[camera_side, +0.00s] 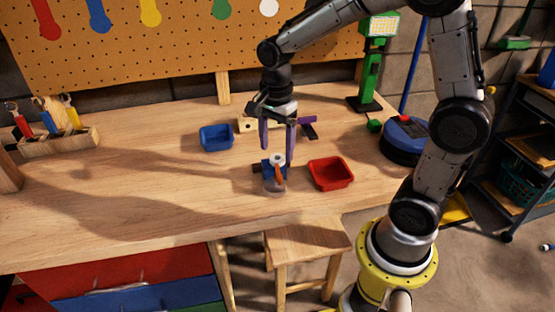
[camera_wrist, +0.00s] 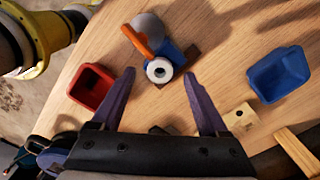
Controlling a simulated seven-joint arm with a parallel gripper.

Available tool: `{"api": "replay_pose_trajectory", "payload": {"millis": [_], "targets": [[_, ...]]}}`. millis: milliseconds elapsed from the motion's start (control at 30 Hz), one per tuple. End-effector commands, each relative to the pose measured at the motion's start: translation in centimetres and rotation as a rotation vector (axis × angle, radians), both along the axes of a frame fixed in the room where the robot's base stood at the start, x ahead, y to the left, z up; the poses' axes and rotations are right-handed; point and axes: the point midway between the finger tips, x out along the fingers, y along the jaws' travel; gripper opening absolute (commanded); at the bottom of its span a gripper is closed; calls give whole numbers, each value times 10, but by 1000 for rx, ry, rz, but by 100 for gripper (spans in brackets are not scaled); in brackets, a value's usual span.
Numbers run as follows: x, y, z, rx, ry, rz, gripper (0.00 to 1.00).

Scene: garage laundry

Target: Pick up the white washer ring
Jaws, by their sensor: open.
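The white washer ring (camera_wrist: 159,70), with a dark centre, sits at the near end of a small blue piece (camera_wrist: 172,54). It also shows in the side view (camera_side: 277,158), as a pale spot among the fingers and the blue piece. My gripper (camera_wrist: 159,76) is open and points down. In the wrist view its two purple fingertips lie on either side of the ring, with a gap on each side. In the side view my gripper (camera_side: 277,157) is over the blue piece. Whether the ring lies on the blue piece or against it, I cannot tell.
An orange handle (camera_wrist: 142,40) and a grey round thing (camera_wrist: 148,26) are close beside the ring. A red tray (camera_side: 331,174) and a blue tray (camera_side: 216,137) stand on either side. A wooden block (camera_wrist: 240,116) lies nearby.

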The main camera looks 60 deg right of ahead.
Motion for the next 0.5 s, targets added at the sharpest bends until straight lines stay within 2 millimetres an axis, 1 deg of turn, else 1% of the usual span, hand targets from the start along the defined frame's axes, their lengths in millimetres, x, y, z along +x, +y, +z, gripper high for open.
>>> {"api": "replay_pose_trajectory", "payload": {"millis": [33,100,200,433,467,500], "targets": [[-1,0,-8,1,5,0,77],[0,0,-16,0,3,0,77],[0,0,-23,1,1,1,77],[0,0,-24,1,-1,1,77],[0,0,-24,1,-1,1,75],[0,0,-24,1,-1,1,68]]}}
